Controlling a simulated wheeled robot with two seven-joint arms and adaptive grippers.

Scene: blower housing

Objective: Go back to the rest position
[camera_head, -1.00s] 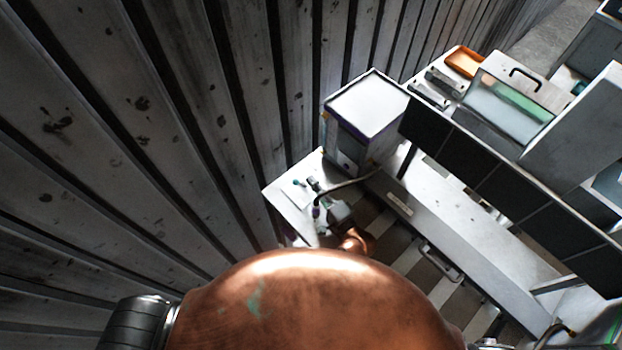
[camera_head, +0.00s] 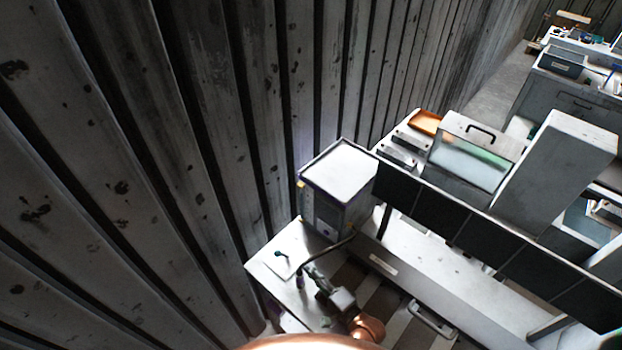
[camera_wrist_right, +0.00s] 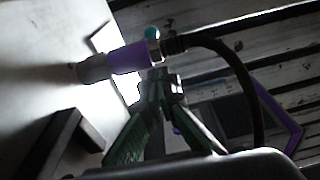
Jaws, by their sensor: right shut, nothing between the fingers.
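My right gripper (camera_head: 312,274) is low in the head view, over the near left end of the white bench. In the right wrist view, its dark fingers (camera_wrist_right: 160,84) meet at the tips and are shut with nothing between them. A purple and grey cable plug (camera_wrist_right: 126,60) is just beyond the fingertips in that view, apart or touching I cannot tell. A black cable (camera_wrist_right: 232,62) curves away from it. The plug also shows, small, beside the gripper in the head view (camera_head: 300,282). My left gripper is out of view.
The white bench (camera_head: 450,285) runs to the lower right. A box-shaped instrument (camera_head: 342,172) stands behind my right gripper. A row of dark panels (camera_head: 470,235) hangs along the bench. A ribbed wall (camera_head: 200,150) fills the left. An orange tray (camera_head: 425,122) lies farther back.

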